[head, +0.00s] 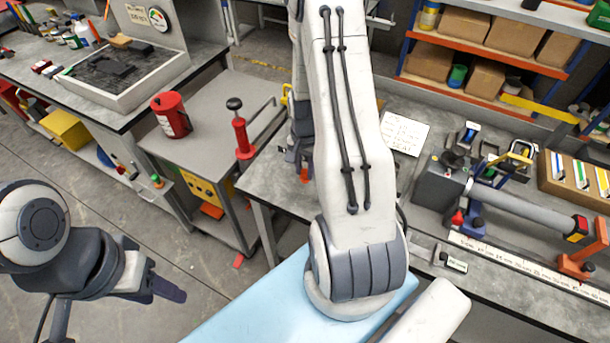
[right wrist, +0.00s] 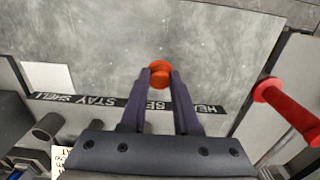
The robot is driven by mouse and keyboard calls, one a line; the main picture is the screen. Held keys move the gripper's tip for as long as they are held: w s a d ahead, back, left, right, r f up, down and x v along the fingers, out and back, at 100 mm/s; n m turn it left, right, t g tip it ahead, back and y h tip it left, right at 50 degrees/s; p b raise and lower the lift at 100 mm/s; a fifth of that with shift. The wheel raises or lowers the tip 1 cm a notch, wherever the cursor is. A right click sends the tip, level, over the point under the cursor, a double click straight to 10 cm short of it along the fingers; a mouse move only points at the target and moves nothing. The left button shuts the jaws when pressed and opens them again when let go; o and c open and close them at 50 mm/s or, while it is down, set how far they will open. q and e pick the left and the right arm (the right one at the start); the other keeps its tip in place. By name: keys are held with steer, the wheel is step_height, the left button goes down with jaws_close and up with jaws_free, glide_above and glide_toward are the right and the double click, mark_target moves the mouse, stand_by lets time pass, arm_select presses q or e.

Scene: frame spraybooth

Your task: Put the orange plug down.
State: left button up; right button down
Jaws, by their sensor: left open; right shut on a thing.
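The orange plug (right wrist: 160,72) is between the fingertips of my right gripper (right wrist: 160,82) in the right wrist view. The gripper is shut on it. Its round end faces a grey worktop (right wrist: 215,45). I cannot tell whether the plug touches the surface or hangs above it. In the head view a small orange part, likely the plug (head: 304,175), shows beside my large white right arm, which hides most of the right gripper. My left gripper (head: 160,285) is open and empty over the floor at the lower left.
A black lettered strip (right wrist: 75,101) crosses the worktop below the fingers. A red pump (head: 242,138) and red can (head: 172,115) stand on the left cart. A grey cylinder tool (head: 510,207) occupies the right bench.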

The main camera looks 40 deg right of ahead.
mark_target(305, 172)
step_height(305, 172, down, 3)
steer(key=shift+f+p, duration=0.1)
steer(key=shift+p, duration=0.45)
steer(key=shift+f, duration=0.3)
steer(key=shift+f, duration=0.15)
steer(key=c, duration=0.6)
jaws_free()
steer(key=shift+c, duration=0.2)
steer(key=shift+r, duration=0.45)
step_height(305, 172, up, 12)
steer(key=b, duration=0.2)
steer(key=shift+f+b, duration=0.25)
steer(key=shift+b, duration=0.05)
